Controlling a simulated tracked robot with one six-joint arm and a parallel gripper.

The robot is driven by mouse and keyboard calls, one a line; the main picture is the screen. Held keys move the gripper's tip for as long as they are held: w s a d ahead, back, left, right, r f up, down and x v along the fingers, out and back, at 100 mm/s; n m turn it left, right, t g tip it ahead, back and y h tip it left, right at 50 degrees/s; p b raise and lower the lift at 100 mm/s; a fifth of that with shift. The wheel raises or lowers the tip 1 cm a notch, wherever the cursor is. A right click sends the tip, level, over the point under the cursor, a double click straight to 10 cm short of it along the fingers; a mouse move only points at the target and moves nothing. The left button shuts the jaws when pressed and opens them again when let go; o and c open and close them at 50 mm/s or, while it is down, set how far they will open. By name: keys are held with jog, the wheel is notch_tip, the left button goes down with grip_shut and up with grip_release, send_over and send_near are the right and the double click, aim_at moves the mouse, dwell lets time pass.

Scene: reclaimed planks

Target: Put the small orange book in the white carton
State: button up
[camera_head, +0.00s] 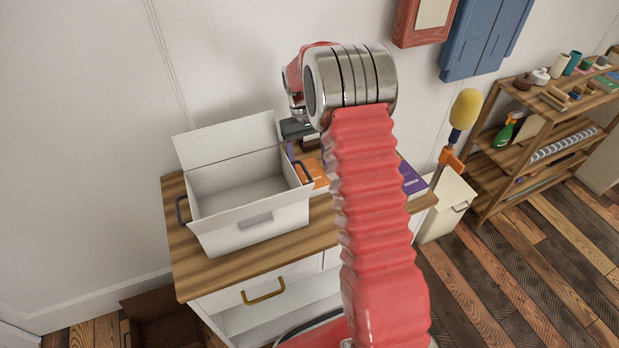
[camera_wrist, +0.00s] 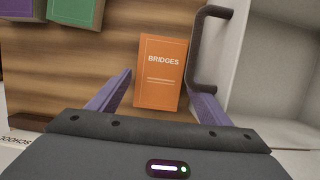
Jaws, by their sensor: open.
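The small orange book (camera_wrist: 160,62), marked "BRIDGES", lies flat on the wooden top in the wrist view. In the head view the orange book (camera_head: 317,172) shows partly, behind my arm and beside the carton. The white carton (camera_head: 262,226) stands open and empty on the left of the cabinet top, its flap raised at the back. Its wall also shows at the right of the wrist view (camera_wrist: 240,60). My gripper (camera_wrist: 158,84) is open, with one purple finger on each side of the book's near part. I cannot tell its height above the book.
The carton's dark handle (camera_wrist: 205,48) is close to my right finger. A green item (camera_wrist: 76,12) lies at the upper left of the wrist view. A purple book (camera_head: 412,178) lies right of my arm. A shelf (camera_head: 535,140) stands far right.

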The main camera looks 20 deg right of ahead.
aim_at(311, 172)
jog(key=shift+x, duration=1.75)
jog(key=shift+c, duration=0.6)
jog(key=c, duration=0.9)
jog(key=shift+r, duration=0.1)
jog(key=shift+r, duration=0.55)
jog(key=shift+w+d, duration=0.25)
jog(key=shift+w, duration=0.35)
jog(key=shift+w+d, duration=0.25)
jog(key=shift+w, duration=0.35)
jog(key=shift+w+d, duration=0.25)
jog(key=shift+w, duration=0.35)
notch_tip(311, 172, up, 14)
jog(key=shift+w+f, duration=0.1)
